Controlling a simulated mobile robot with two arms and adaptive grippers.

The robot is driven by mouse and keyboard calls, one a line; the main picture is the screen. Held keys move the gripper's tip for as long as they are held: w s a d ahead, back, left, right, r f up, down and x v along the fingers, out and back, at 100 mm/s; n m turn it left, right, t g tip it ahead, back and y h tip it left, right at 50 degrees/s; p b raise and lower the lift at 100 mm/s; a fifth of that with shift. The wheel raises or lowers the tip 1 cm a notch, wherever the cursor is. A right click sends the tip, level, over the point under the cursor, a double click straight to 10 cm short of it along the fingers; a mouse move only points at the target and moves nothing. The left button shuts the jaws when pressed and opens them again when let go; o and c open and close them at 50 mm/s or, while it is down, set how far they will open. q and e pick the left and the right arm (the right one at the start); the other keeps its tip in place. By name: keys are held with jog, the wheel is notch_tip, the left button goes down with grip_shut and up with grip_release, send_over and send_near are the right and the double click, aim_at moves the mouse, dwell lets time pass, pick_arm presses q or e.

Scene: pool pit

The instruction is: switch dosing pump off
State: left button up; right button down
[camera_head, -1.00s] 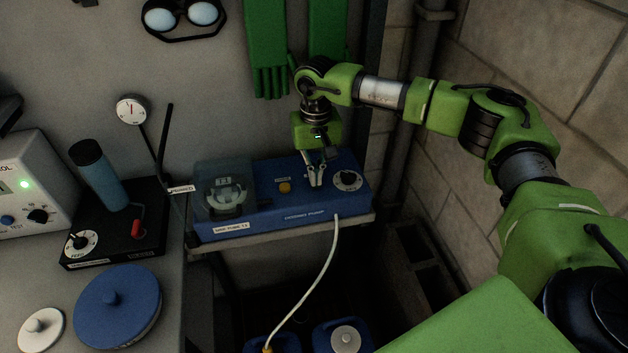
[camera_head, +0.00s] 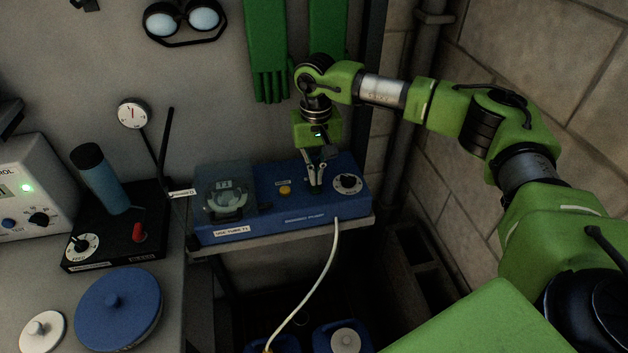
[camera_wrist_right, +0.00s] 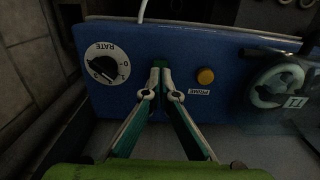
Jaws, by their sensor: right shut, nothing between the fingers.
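The dosing pump (camera_head: 268,205) is a blue box on a shelf against the wall. Its front carries a yellow PRIME button (camera_head: 285,189) and a RATE dial (camera_head: 348,182) with a black knob; these also show in the wrist view as the yellow button (camera_wrist_right: 206,76) and the dial (camera_wrist_right: 104,66). My right gripper (camera_head: 316,188) is shut and empty, pointing down at the panel between button and dial. In the wrist view its fingertips (camera_wrist_right: 160,72) meet at the panel. They hide the spot beneath, so I cannot tell whether they touch or whether a switch lies there. My left gripper is out of view.
A clear-covered pump head (camera_head: 226,200) is at the pump's left end. A white hose (camera_head: 322,262) runs down to blue containers. On the left bench stand a black device with a blue cylinder (camera_head: 100,180) and a blue lid (camera_head: 118,308). A block wall is close on the right.

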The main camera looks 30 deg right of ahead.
aim_at(316, 188)
jog(key=shift+r+p, duration=1.1)
jog(key=shift+r, duration=1.3)
jog(key=shift+f, duration=0.1)
